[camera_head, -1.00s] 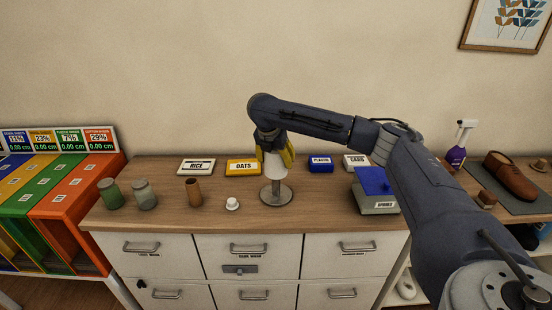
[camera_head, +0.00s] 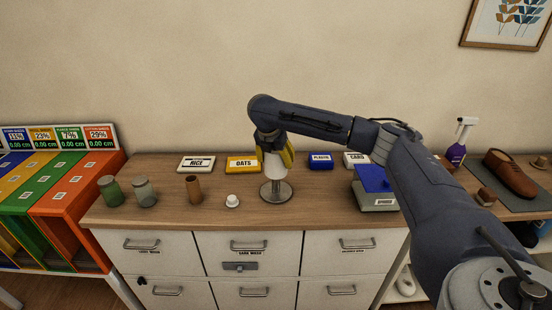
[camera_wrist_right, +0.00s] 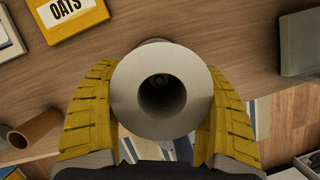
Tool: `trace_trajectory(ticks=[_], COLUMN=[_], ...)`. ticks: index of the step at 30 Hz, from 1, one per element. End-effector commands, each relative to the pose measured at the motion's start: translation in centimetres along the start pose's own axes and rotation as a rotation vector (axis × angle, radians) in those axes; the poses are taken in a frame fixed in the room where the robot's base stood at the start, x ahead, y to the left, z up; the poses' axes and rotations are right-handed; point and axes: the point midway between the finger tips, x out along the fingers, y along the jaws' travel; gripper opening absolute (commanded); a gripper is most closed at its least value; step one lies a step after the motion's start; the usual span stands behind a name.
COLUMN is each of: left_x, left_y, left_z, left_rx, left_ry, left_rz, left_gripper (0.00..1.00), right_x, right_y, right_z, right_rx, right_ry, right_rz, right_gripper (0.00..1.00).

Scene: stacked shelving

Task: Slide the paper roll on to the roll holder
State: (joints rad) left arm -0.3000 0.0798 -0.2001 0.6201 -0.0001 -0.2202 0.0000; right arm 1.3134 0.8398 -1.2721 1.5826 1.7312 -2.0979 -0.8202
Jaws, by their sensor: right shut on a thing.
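My right gripper (camera_head: 274,150) has yellow fingers and points down over the counter. It is shut on the white paper roll (camera_head: 273,166), one finger on each side of it. In the right wrist view the roll (camera_wrist_right: 138,94) is seen end-on, with yellow fingers at its left and right. The tip of a post shows inside its dark core. The roll holder (camera_head: 276,193) is a grey round base with a post, directly below the roll. The roll's lower end is around or just above the post; I cannot tell how far down it sits. My left gripper is not in view.
Boxes labelled RICE (camera_head: 196,163) and OATS (camera_head: 244,163) and a blue box (camera_head: 320,161) stand behind. Jars (camera_head: 146,193), a brown tube (camera_head: 194,189) and a small white piece (camera_head: 232,200) are left. A blue-lidded box (camera_head: 374,190) stands right.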

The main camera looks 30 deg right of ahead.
Motion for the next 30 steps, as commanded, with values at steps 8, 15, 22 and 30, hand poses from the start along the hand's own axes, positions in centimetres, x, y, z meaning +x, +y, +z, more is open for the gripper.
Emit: trace_trajectory(ticks=[8,15,22,30], left_x=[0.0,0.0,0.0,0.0], left_y=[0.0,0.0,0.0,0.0], left_z=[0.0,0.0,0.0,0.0], left_rx=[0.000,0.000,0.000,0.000], left_ry=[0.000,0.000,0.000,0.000], left_rz=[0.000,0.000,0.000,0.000], left_gripper=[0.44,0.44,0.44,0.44], right_x=[0.3,0.6,0.8,1.1], right_y=[0.0,0.0,0.0,0.0], right_z=[-0.1,-0.2,-0.3,-0.4], right_rx=[0.000,0.000,0.000,0.000], right_ry=[0.000,0.000,0.000,0.000], right_rz=[0.000,0.000,0.000,0.000], right_gripper=[0.59,0.59,0.59,0.59])
